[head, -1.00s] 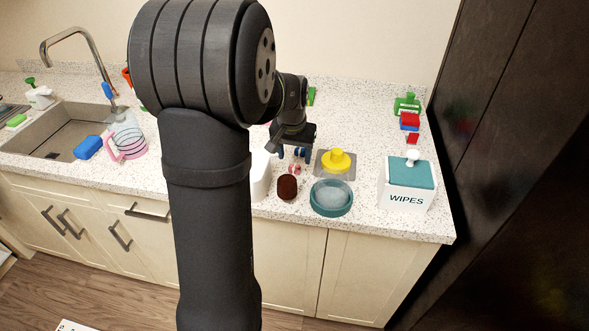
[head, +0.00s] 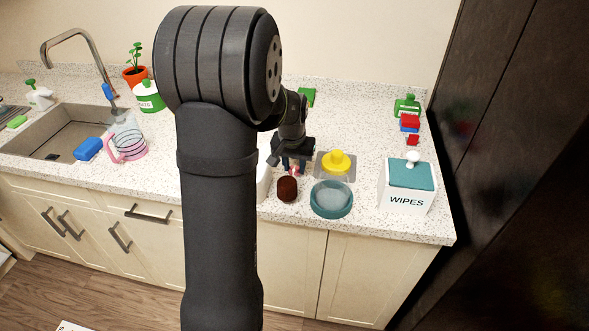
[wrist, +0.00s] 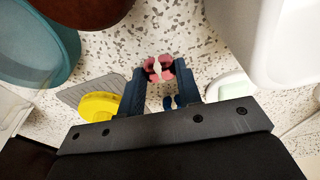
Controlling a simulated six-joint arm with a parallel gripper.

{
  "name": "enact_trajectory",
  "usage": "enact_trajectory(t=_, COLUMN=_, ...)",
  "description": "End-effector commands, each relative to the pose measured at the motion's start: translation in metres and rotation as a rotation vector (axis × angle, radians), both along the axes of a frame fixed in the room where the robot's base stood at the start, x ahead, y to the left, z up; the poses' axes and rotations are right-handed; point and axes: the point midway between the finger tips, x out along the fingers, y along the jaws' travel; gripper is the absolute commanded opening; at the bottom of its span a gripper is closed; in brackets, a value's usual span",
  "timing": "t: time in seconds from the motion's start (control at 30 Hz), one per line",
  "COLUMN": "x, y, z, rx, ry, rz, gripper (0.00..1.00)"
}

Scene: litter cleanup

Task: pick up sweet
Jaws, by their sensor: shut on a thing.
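The sweet (wrist: 158,69) is small, pink-red with a pale twisted band across its middle. In the wrist view it sits between the blue-padded fingertips of my gripper (wrist: 160,76), which is shut on it. In the head view my gripper (head: 294,164) is low over the speckled counter, behind the dark brown round pot. Only a bit of pink shows there between the fingers. I cannot tell whether the sweet still touches the counter.
Close by are the brown pot (head: 287,190), a teal-rimmed round container (head: 331,204), a yellow lidded thing (head: 336,161) on a grey mat, and a white container (wrist: 265,40). A wipes box (head: 407,200) stands right. The counter behind the mat is clear.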

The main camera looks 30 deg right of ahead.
Motion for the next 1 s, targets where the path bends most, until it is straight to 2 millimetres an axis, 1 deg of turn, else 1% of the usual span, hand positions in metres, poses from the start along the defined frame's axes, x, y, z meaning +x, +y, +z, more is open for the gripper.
enact_trajectory(t=0.17, x=0.000, y=0.000, z=0.004, rx=-0.001, ry=-0.001, rz=0.000, gripper=0.10)
enact_trajectory(t=0.27, x=0.000, y=0.000, z=0.012, rx=-0.002, ry=-0.001, rz=0.000, gripper=0.10)
enact_trajectory(t=0.47, x=-0.002, y=-0.001, z=0.046, rx=-0.003, ry=-0.003, rz=-0.002, gripper=0.10)
enact_trajectory(t=0.5, x=-0.013, y=-0.005, z=0.049, rx=-0.002, ry=-0.001, rz=-0.005, gripper=0.10)
enact_trajectory(t=0.7, x=-0.057, y=-0.017, z=0.076, rx=-0.002, ry=0.000, rz=-0.006, gripper=0.10)
enact_trajectory(t=0.8, x=-0.076, y=-0.022, z=0.088, rx=-0.002, ry=-0.001, rz=-0.005, gripper=0.10)
enact_trajectory(t=1.0, x=-0.101, y=-0.029, z=0.103, rx=-0.001, ry=0.000, rz=-0.003, gripper=0.10)
